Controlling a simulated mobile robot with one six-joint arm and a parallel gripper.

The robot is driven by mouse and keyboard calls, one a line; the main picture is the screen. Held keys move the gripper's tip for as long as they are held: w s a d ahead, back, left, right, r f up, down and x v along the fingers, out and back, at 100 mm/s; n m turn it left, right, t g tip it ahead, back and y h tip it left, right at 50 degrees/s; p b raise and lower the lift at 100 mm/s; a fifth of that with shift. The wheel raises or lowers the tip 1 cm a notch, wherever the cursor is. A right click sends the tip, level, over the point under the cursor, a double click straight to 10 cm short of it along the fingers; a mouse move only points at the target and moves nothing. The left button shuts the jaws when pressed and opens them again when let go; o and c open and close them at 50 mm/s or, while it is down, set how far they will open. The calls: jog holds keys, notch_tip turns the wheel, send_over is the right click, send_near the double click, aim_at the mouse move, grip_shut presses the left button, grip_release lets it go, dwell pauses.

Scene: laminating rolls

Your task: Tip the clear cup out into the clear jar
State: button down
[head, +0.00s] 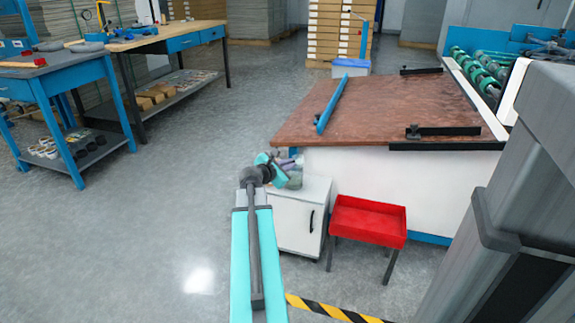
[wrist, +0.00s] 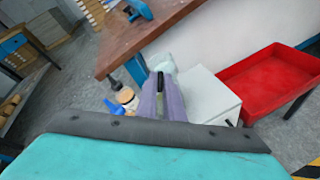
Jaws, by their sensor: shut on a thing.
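My gripper (head: 288,163) is over the top of the white cabinet. In the wrist view its two purple fingers (wrist: 161,78) are shut on the clear cup (wrist: 163,62), a pale see-through shape at the fingertips. The fingers hide part of it, and its contents cannot be made out. In the head view a clear, slightly greenish vessel, seemingly the clear jar (head: 294,179), shows just below the fingers at the cabinet top. The cup and jar overlap there, so I cannot tell the gap between them or the cup's exact tilt.
The white cabinet (head: 303,215) stands against a large brown-topped table (head: 385,110). A red tray stand (head: 367,221) is to its right. Small containers (wrist: 127,97) show left of my fingers in the wrist view. Open floor lies to the left.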

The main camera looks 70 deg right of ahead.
jog(key=n+p, duration=0.1)
jog(key=n+g+p, duration=0.1)
jog(key=shift+w+d+f+g+y+p, duration=0.1)
jog(key=shift+w+f+g+y+p, duration=0.1)
jog(key=shift+g+y+p, duration=0.15)
jog(key=shift+f+n+g+p, duration=0.3)
jog(key=shift+n+g+p, duration=0.2)
jog(key=shift+n, duration=0.5)
jog(key=n+g+p, duration=0.1)
jog(key=n, duration=0.1)
jog(key=w+n+g+y+p, duration=0.1)
jog(key=n, duration=0.1)
jog(key=shift+d+g+p, duration=0.1)
jog(key=shift+g+p, duration=0.2)
jog(key=shift+g, duration=0.05)
jog(key=n+p, duration=0.1)
jog(key=p, duration=0.2)
jog(key=n+g+p, duration=0.1)
jog(key=p, duration=0.2)
jog(key=n+p, duration=0.1)
jog(key=p, duration=0.2)
jog(key=shift+w+d+r+g, duration=0.2)
jog(key=shift+w+r+g, duration=0.05)
jog(key=shift+w+g, duration=0.15)
jog(key=shift+s+f, duration=0.1)
jog(key=shift+f, duration=0.05)
